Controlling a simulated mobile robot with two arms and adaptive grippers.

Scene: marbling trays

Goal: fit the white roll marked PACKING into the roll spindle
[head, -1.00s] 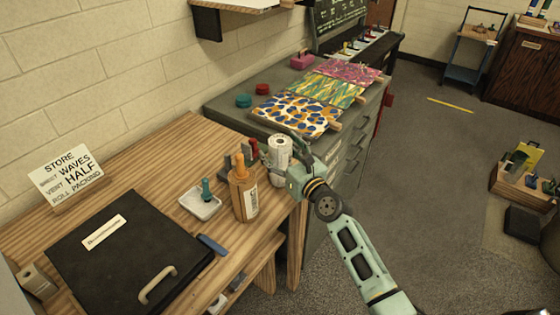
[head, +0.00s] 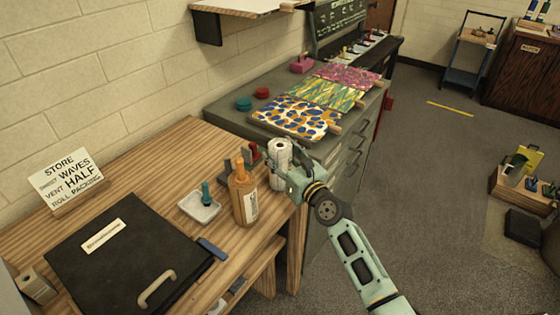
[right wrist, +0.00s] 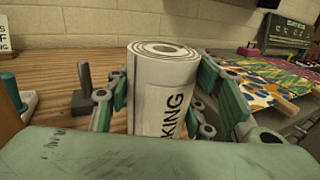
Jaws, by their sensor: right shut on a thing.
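The white roll (head: 280,154) stands upright near the right end of the wooden table, beside the grey cabinet. In the right wrist view the roll (right wrist: 158,80) shows a label ending in "KING" and a wound top with a small centre. My right gripper (head: 283,174) is shut on it, with green and grey fingers on both sides. The roll's lower end is hidden by the gripper, so I cannot tell what it rests on. A dark grey post on a block (right wrist: 84,92) stands left of the roll; I cannot tell if it is the spindle. My left gripper is out of view.
An orange bottle (head: 243,195) stands close left of the roll, with a red-topped item (head: 253,152) behind. A white dish (head: 199,207), a black lidded case (head: 125,255) and a sign (head: 66,180) are further left. Patterned sheets (head: 297,118) lie on the cabinet.

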